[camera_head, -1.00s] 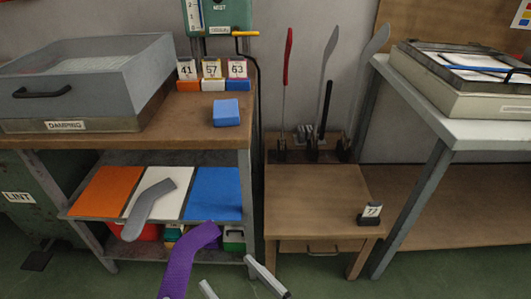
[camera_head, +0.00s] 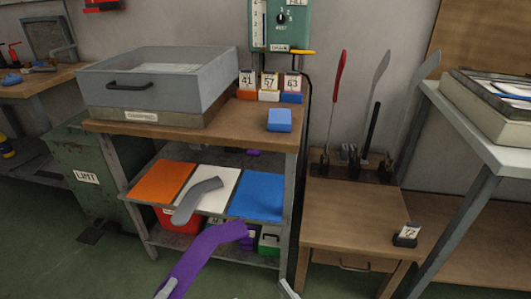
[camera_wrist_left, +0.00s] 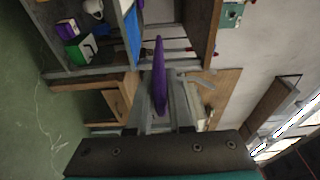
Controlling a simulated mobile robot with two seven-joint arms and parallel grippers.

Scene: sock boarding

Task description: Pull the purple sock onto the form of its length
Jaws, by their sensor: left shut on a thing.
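The purple sock (camera_head: 205,252) hangs in the low middle of the head view, its bent end toward the right. My left gripper (camera_head: 172,287) is shut on it, mostly cut off by the bottom edge. In the left wrist view the sock (camera_wrist_left: 159,80) stands out narrow and edge-on from between the fingers. A red form (camera_head: 339,85), a grey form (camera_head: 379,75) and another grey form (camera_head: 424,75) stand upright in a dark rack (camera_head: 350,172) on the low wooden table. The sock is apart from them. One fingertip of my right gripper (camera_head: 288,290) shows at the bottom edge, empty.
Cards 41, 57 and 63 (camera_head: 269,85) stand on orange, white and blue blocks beside a blue block (camera_head: 279,120). The shelf below holds orange, white and blue mats (camera_head: 257,195); a grey sock (camera_head: 195,200) lies on the white one. A card stand (camera_head: 406,235) is at the low table's front right.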

